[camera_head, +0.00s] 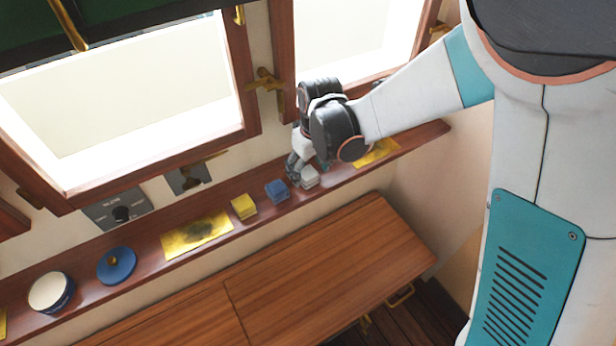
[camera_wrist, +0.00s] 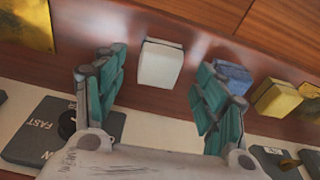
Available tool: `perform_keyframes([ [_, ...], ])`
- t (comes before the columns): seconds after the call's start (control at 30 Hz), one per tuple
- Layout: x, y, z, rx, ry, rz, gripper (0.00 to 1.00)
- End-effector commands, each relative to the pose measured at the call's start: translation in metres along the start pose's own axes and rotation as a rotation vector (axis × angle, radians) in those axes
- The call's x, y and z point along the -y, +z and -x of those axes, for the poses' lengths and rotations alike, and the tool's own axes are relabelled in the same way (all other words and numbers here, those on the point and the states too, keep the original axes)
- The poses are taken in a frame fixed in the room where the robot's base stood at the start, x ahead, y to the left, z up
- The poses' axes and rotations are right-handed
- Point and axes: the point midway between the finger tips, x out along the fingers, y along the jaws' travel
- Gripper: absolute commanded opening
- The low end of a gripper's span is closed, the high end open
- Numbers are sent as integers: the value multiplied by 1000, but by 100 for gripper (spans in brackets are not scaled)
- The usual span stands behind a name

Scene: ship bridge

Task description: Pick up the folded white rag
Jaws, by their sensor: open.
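The folded white rag (camera_head: 309,177) is a small pale block on the wooden shelf under the windows, partly hidden by my gripper in the head view. In the wrist view the white rag (camera_wrist: 160,63) lies beyond and between my two teal-padded fingers. My gripper (camera_head: 297,172) is right over the rag's left side in the head view. In the wrist view my gripper (camera_wrist: 157,90) is open with a gap on both sides of the rag, and nothing is held.
A blue folded rag (camera_head: 277,190) and a yellow one (camera_head: 244,206) sit left of the white rag. A brass plate (camera_head: 196,234), a blue lidded item (camera_head: 116,265) and a round white-topped tin (camera_head: 50,292) stand farther left. Window frames rise behind the shelf (camera_head: 150,255).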

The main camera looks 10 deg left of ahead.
Motion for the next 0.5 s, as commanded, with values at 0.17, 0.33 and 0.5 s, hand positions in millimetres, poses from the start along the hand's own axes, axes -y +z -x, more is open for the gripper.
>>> perform_keyframes([
  [0.17, -1, -1, -28, 0, 0, 0, 65],
  [0.33, -1, 0, -31, 0, 0, -1, 65],
  [0.5, -1, 0, -31, 0, 0, -1, 49],
])
